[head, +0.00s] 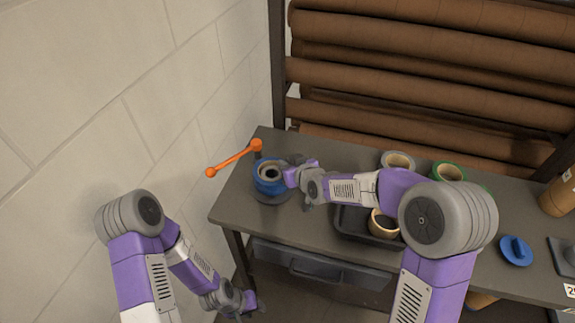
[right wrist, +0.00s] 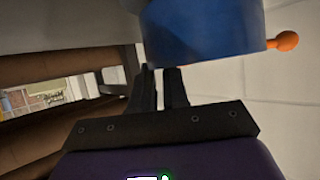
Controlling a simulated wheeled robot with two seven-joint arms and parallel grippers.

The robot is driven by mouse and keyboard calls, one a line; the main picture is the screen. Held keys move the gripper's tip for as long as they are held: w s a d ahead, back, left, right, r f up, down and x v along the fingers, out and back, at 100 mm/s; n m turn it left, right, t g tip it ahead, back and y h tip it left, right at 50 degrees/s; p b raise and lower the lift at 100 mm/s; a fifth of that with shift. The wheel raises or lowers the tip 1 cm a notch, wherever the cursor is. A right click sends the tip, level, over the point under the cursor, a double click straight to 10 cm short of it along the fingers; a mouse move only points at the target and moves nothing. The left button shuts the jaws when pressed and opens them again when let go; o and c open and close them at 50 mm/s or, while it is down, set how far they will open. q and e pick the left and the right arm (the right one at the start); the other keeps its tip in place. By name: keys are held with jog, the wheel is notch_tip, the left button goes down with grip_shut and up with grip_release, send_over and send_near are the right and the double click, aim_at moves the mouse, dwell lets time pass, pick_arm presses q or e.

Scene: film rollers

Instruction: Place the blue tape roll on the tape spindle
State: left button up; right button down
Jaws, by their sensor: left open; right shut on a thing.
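The blue tape roll (head: 268,187) is at the left end of the grey table, and it fills the top of the right wrist view (right wrist: 205,32). It is over the dark round base of the tape spindle (head: 274,199), which has an orange crank arm (head: 234,158) beside it. I cannot tell whether the roll rests on the base or hangs just above it. My right gripper (head: 287,173) is shut on the roll's right side; its fingers also show in the right wrist view (right wrist: 162,85). My left gripper (head: 246,304) is open and empty, low in front of the table.
A black tray (head: 350,222) with a tan roll (head: 383,223) stands right of the spindle. Grey (head: 397,160) and green (head: 449,170) tape rolls stand behind it. A blue disc with a knob (head: 515,250) lies farther right. A pale wall (head: 90,90) bounds the left.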

jog(key=c, duration=1.1)
grip_release()
jog(key=shift+s+f, duration=0.1)
jog(key=shift+f, duration=0.15)
jog(key=shift+s+a+f, duration=0.1)
jog(key=shift+a, duration=0.05)
jog(key=shift+a+r+p, duration=0.1)
jog(key=shift+r+p, duration=0.45)
jog(key=shift+p, duration=0.1)
jog(key=shift+w+d+r+p+v, duration=0.1)
jog(key=shift+p+v, duration=0.25)
jog(key=shift+v, duration=1.7)
jog(key=shift+w+d+r+p+v, duration=0.1)
jog(key=shift+p+v, duration=0.3)
jog(key=shift+v, duration=1.6)
jog(key=shift+w+r+p+v, duration=0.1)
jog(key=shift+p+v, duration=0.25)
jog(key=shift+v, duration=1.7)
